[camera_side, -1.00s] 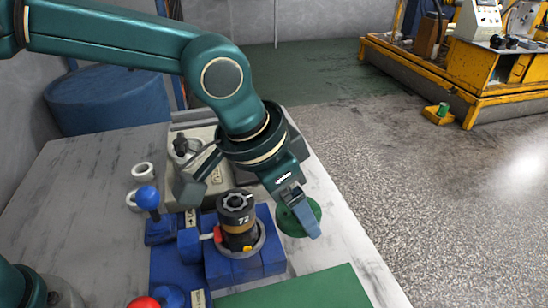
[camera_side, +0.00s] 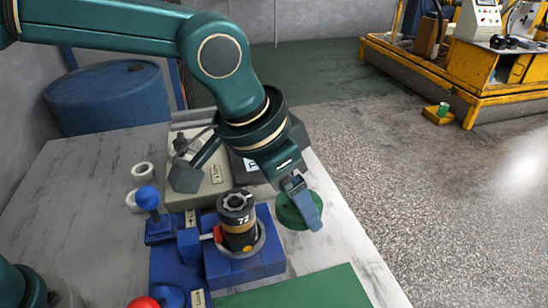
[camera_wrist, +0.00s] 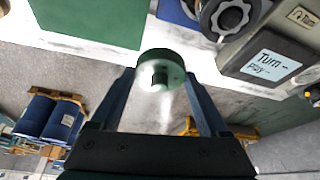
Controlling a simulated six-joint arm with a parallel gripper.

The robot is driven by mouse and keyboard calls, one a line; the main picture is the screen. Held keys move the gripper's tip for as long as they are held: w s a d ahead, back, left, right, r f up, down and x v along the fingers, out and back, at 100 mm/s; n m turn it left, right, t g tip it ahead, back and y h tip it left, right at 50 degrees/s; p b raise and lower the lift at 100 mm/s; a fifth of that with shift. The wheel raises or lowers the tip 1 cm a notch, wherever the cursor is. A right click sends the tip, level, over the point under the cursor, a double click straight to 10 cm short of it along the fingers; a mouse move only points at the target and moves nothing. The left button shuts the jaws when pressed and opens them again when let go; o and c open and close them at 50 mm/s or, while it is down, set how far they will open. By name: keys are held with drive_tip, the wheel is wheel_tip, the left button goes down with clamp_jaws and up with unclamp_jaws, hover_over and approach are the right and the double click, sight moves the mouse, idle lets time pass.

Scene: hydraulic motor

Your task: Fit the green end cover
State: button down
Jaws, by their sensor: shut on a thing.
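The green end cover (camera_side: 291,216) is a round disc with a hub, which shows in the wrist view (camera_wrist: 168,58). My gripper (camera_side: 309,214) is shut on it; in the wrist view the cover sits between the fingertips (camera_wrist: 160,80). The motor body (camera_side: 237,222), dark with an amber band and the number 72, stands upright in the blue fixture (camera_side: 268,262). My gripper and the cover are to the right of the motor and apart from it. Part of the cover is hidden behind a finger in the side view.
A green mat (camera_side: 310,292) lies in front of the fixture. A blue-knobbed lever (camera_side: 148,200) and a red knob (camera_side: 143,302) stand at its left. White rings (camera_side: 142,170) lie further left.

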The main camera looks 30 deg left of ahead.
sight(236, 198)
drive_tip(key=shift+s+a+f+m, duration=0.1)
drive_tip(key=shift+s+a+m, duration=0.25)
drive_tip(key=shift+s, duration=0.15)
drive_tip(key=a+r, duration=0.1)
drive_tip(key=a, duration=0.1)
drive_tip(key=s+a+r, duration=0.1)
drive_tip(key=a+r, duration=0.1)
drive_tip(key=a, duration=0.1)
drive_tip(key=a+r, duration=0.1)
drive_tip(key=a, duration=0.1)
drive_tip(key=shift+s+a+r, duration=0.35)
drive_tip(key=shift+s+r, duration=0.05)
drive_tip(key=shift+w+a+r, duration=0.1)
drive_tip(key=shift+a+r, duration=0.05)
drive_tip(key=shift+a, duration=0.05)
drive_tip(key=shift+f, duration=1.7)
drive_tip(key=shift+f, duration=1.05)
idle(0.9)
unclamp_jaws()
